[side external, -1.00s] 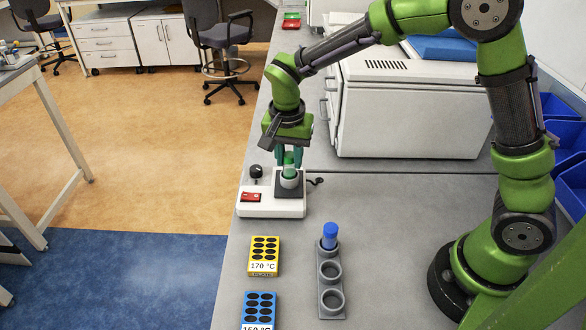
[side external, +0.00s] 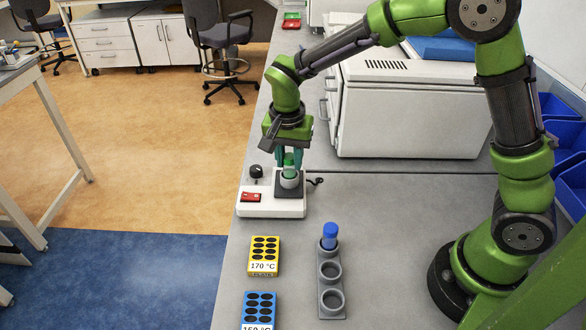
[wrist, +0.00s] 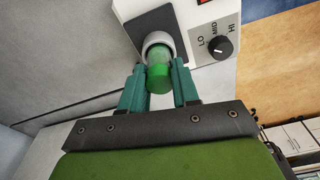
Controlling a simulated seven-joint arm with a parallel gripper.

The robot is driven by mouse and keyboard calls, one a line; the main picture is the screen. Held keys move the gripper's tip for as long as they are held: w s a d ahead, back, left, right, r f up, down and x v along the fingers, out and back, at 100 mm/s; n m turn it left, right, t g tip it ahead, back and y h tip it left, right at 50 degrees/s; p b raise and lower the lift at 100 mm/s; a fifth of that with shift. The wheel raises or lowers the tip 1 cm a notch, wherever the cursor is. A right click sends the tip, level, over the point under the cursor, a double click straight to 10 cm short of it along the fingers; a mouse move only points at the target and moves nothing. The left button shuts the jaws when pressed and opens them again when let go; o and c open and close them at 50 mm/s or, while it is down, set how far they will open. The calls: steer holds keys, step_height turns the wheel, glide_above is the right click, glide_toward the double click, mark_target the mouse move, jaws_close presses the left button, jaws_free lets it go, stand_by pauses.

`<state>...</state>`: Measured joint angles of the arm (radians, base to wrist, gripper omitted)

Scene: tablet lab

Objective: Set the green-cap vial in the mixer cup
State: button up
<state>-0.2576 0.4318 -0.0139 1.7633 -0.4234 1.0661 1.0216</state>
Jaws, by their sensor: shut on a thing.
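The green-cap vial (side external: 289,161) stands upright with its lower part inside the grey mixer cup (side external: 290,180). In the wrist view its green cap (wrist: 159,78) sits between my two fingers, and the cup rim (wrist: 158,40) shows around the vial just beyond. My gripper (side external: 289,160) is over the mixer and shut on the vial. The wrist view also shows my gripper (wrist: 159,80). The mixer (side external: 272,206) is a white box with a dark pad under the cup, a red switch and a black knob (wrist: 221,46) marked LO, MID, HI. The vial's bottom is hidden in the cup.
A grey rack (side external: 331,299) holds a blue-cap vial (side external: 330,235) in its far ring; its other two rings are empty. A yellow block (side external: 264,256) marked 170 °C and a blue block (side external: 260,311) stand left of it. A white machine (side external: 405,105) stands behind.

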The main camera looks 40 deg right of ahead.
steer(key=o, duration=1.1)
steer(key=shift+o, duration=0.3)
steer(key=o, duration=0.3)
steer(key=shift+o, duration=0.2)
steer(key=shift+r, duration=4.25)
